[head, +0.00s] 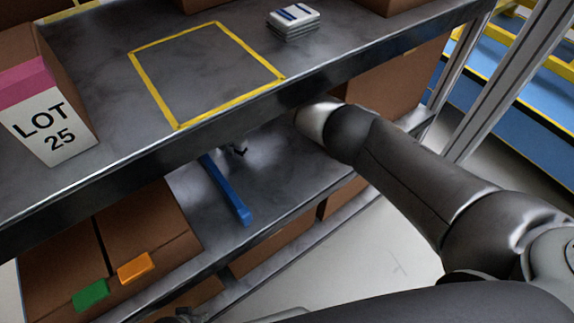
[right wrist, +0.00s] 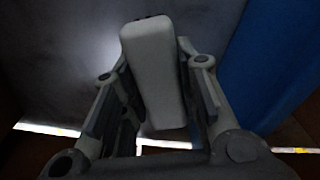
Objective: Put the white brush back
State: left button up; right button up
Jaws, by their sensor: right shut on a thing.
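My right arm reaches under the upper shelf, and its gripper is mostly hidden there in the head view; only a small dark part of the gripper (head: 238,150) shows. In the right wrist view, my right gripper (right wrist: 153,62) is shut on a pale, rounded block, which I take to be the white brush (right wrist: 155,85). The brush cannot be made out in the head view.
A blue bar (head: 227,190) lies on the lower shelf (head: 272,203) beside my right gripper. The upper shelf (head: 105,165) overhangs it, carrying a yellow-taped square, a LOT 25 box (head: 48,100) and a white stack (head: 292,22). Brown boxes (head: 150,225) stand at lower left.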

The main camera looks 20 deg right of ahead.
jog(key=s+d, duration=0.1)
jog(key=d, duration=0.1)
jog(key=s+d, duration=0.2)
jog(key=s+d+p, duration=0.1)
jog(key=s+d, duration=0.1)
jog(key=shift+s+d, duration=0.15)
jog(key=shift+d, duration=0.25)
send_over(292, 175)
jog(key=shift+f, duration=0.2)
notch_tip(292, 175, down, 2)
jog(key=shift+f+b, duration=0.1)
jog(key=shift+b, duration=0.25)
jog(key=shift+f, duration=0.5)
pick_arm(q)
jog(key=shift+s+f, duration=0.3)
jog(key=shift+f, duration=0.2)
pick_arm(e)
jog(key=o, duration=1.1)
jog(key=shift+f, duration=0.1)
jog(key=shift+c, duration=0.2)
pick_arm(q)
jog(key=shift+s+f, duration=0.1)
jog(key=shift+f, duration=0.05)
